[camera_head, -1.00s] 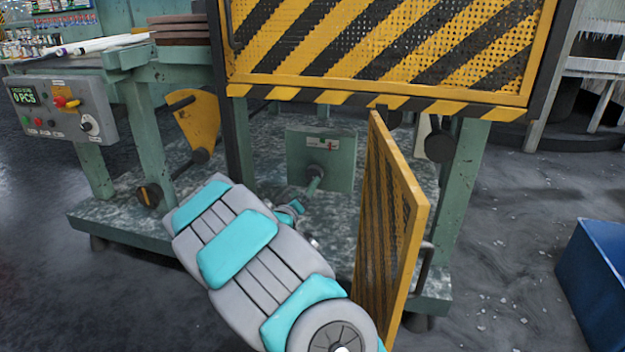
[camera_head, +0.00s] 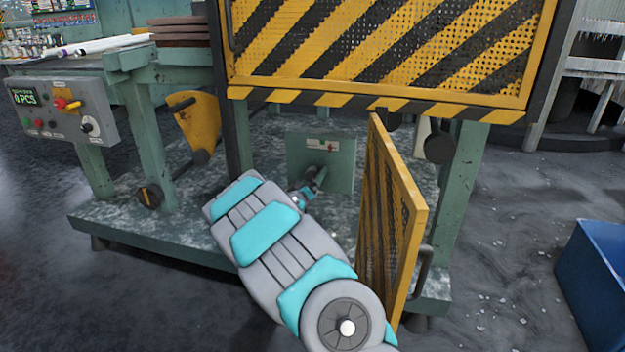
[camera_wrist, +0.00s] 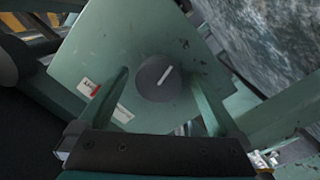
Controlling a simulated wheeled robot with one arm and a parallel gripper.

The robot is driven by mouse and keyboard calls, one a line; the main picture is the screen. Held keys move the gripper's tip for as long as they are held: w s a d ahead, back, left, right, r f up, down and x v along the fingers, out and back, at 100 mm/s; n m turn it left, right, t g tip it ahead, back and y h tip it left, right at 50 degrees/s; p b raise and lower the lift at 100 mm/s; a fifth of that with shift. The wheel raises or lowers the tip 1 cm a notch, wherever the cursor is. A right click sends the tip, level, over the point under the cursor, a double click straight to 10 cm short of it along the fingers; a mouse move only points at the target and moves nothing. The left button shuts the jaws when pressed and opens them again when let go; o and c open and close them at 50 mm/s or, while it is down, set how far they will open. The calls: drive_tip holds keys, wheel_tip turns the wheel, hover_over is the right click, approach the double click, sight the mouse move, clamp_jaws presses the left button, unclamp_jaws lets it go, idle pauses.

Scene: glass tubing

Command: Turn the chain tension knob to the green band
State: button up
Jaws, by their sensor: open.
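The chain tension knob (camera_wrist: 153,82) is a round dark grey dial with a white pointer line, on a green panel (camera_wrist: 95,50) in the wrist view. The pointer tilts to the upper right there. No green band can be made out. My gripper (camera_wrist: 159,76) is open, with one finger on each side of the knob in the picture; I see no contact, and the remaining gap is hard to judge. In the head view the panel (camera_head: 343,165) stands under the machine, and my gripper (camera_head: 312,186) largely hides the knob.
An open yellow-black mesh door (camera_head: 388,225) stands just right of my arm. A striped guard (camera_head: 380,45) hangs above. A yellow bracket (camera_head: 198,122) and control box (camera_head: 62,110) are at left. A blue bin (camera_head: 595,280) stands at right.

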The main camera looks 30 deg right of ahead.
drive_tip(key=c, duration=1.4)
drive_tip(key=shift+f+m+b, duration=0.1)
drive_tip(key=shift+m+b, duration=0.9)
drive_tip(key=shift+m, duration=0.2)
drive_tip(key=m+b, duration=0.3)
drive_tip(key=m, duration=0.1)
drive_tip(key=shift+a+y, duration=0.1)
drive_tip(key=shift+y, duration=0.2)
drive_tip(key=m+b, duration=0.3)
drive_tip(key=m, duration=0.2)
drive_tip(key=shift+w+b, duration=0.1)
drive_tip(key=shift+b, duration=0.25)
drive_tip(key=shift+r+m+y+b, duration=0.15)
drive_tip(key=shift+m+b, duration=0.3)
drive_tip(key=shift+m, duration=0.25)
drive_tip(key=shift+r+m+y+b, duration=0.15)
drive_tip(key=shift+m+b, duration=0.3)
drive_tip(key=shift+m, duration=0.25)
drive_tip(key=shift+f, duration=0.1)
